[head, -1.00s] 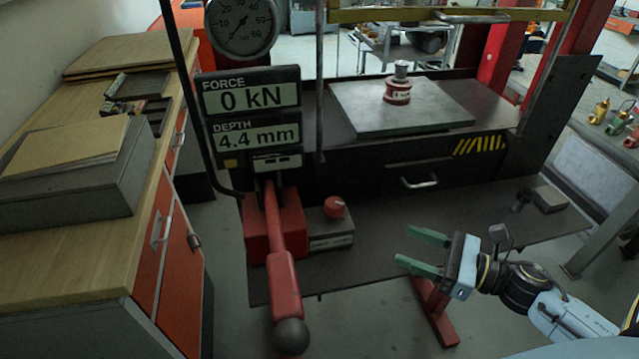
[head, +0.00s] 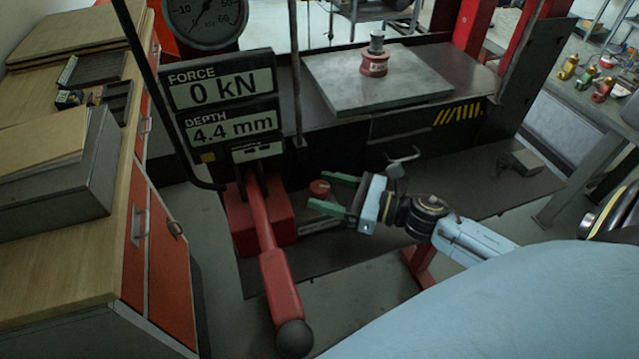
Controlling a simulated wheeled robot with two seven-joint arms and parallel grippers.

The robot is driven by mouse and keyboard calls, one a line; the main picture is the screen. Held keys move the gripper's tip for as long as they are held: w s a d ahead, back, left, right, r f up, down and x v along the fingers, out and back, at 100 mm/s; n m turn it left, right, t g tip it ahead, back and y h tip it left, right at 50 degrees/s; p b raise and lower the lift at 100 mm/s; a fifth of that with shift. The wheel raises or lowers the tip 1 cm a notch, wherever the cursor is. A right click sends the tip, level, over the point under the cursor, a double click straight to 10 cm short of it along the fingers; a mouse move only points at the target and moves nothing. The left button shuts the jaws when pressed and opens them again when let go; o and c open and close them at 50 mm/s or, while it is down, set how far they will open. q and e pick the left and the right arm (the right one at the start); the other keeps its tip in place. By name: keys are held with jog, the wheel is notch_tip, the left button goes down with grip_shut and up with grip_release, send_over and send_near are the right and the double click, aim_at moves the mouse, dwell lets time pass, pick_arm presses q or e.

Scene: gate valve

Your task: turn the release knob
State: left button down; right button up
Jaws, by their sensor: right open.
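The red release knob (head: 319,188) sits on a small grey block (head: 318,224) beside the red pump base, on the dark lower shelf. My right gripper (head: 318,192) has green fingers and comes in from the right. Its fingers are apart, with the knob showing at or between their tips. I cannot tell whether they touch it. Part of the grey block is hidden behind the lower finger. My left gripper is not in view.
The red pump lever (head: 273,257) with a black ball end slants forward just left of the knob. The display panel (head: 221,109) reads 0 kN and 4.4 mm. A steel plate (head: 420,91) carries a red-banded part (head: 374,62). A wooden bench (head: 75,250) stands at left.

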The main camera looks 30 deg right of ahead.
jog(key=shift+w+a, duration=0.35)
jog(key=shift+w, duration=0.1)
jog(key=shift+w+a, duration=0.25)
jog(key=shift+w, duration=0.15)
jog(key=c, duration=1)
jog(key=n+g+y+b, duration=0.1)
jog(key=g+b, duration=0.1)
jog(key=b, duration=0.1)
jog(key=n+g+y+b, duration=0.2)
jog(key=b, duration=0.1)
jog(key=n+g+y+b, duration=0.2)
jog(key=b, duration=0.1)
jog(key=shift+f, duration=0.25)
pick_arm(q)
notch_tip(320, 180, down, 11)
jog(key=b, duration=0.2)
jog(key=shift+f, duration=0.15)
pick_arm(e)
jog(key=shift+r+n+g+y, duration=0.2)
jog(key=shift+n+g+y, duration=0.1)
jog(key=shift+n+g, duration=0.3)
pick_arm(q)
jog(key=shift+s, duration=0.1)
pick_arm(e)
jog(key=o, duration=1)
